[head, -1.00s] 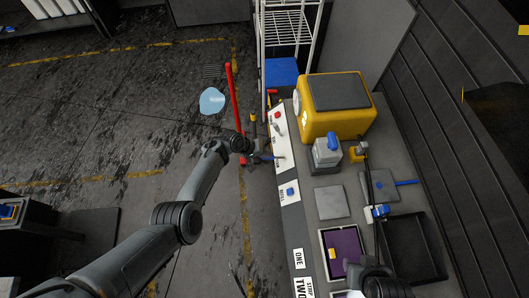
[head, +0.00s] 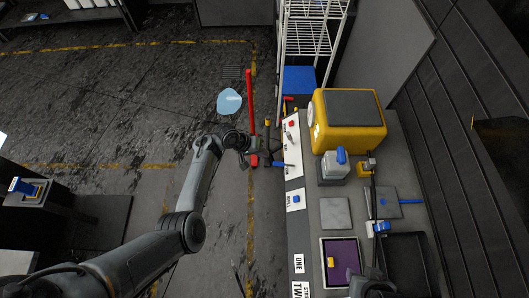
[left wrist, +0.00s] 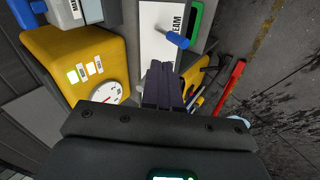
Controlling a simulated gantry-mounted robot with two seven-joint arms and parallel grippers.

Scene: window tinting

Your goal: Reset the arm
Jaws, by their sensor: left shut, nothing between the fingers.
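My left gripper (head: 266,152) hangs beside the left edge of the grey workbench (head: 318,182), near a white panel. It is shut and empty. In the left wrist view its dark fingers (left wrist: 163,86) lie together in front of the white labelled panel (left wrist: 160,32). A blue handle (left wrist: 177,40) sticks up from that panel near the fingers; I cannot tell the exact gap. A dark part at the bottom edge of the head view, over the purple-lined tray (head: 342,252), may be my right arm. Its fingers cannot be made out.
A yellow box (head: 347,138) with a dial stands at the bench's back. A grey-white block with a blue top (head: 335,166) is in front of it. A wire rack (head: 308,38) and a red post (head: 250,105) stand behind the gripper.

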